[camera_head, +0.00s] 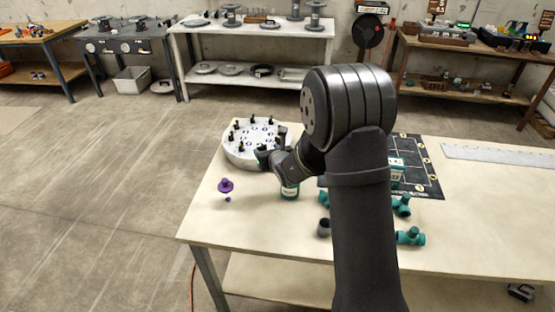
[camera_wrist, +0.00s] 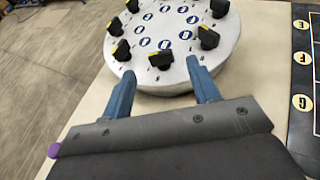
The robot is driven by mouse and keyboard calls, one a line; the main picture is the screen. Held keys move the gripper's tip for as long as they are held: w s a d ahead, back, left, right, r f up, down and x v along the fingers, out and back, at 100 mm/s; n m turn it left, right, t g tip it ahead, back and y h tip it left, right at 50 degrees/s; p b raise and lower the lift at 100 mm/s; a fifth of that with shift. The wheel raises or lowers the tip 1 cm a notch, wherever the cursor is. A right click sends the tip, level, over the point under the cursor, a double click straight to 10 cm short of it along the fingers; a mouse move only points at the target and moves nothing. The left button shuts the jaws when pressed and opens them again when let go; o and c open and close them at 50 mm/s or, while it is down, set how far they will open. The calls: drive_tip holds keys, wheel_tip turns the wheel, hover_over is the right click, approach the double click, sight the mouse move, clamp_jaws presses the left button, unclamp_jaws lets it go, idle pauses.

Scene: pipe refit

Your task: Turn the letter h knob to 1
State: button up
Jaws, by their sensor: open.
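A round pale drum (camera_head: 237,158) stands at the left back of the table, with several black knobs on its top. In the wrist view the drum's side wall (camera_wrist: 165,84) shows below a ring of black knobs with yellow marks. The nearest is a middle knob (camera_wrist: 162,60), with a left knob (camera_wrist: 121,49) and a right knob (camera_wrist: 208,38) beside it. Blue round labels lie inside the ring; I cannot read which is h. My gripper (camera_wrist: 160,68) is open and empty, its blue fingers apart at the drum's near edge. In the head view my gripper (camera_head: 272,156) is at the drum's right side.
A purple piece (camera_head: 226,186) stands left on the table. A black lettered board (camera_head: 425,180) and a metal ruler (camera_head: 495,153) lie right. My arm hides the table's middle.

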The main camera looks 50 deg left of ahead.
sight(263, 146)
drive_tip(key=v, duration=1.1)
drive_tip(key=shift+a+r, duration=0.1)
drive_tip(key=x, duration=1.7)
drive_tip(key=shift+f, duration=0.25)
drive_tip(key=shift+a, duration=0.15)
drive_tip(key=shift+g, duration=0.3)
drive_tip(key=shift+n+g, duration=0.3)
drive_tip(key=shift+n, duration=0.2)
idle(1.6)
drive_tip(key=shift+w+n+g, duration=0.1)
drive_tip(key=shift+n+g, duration=1.3)
drive_tip(key=shift+g, duration=0.2)
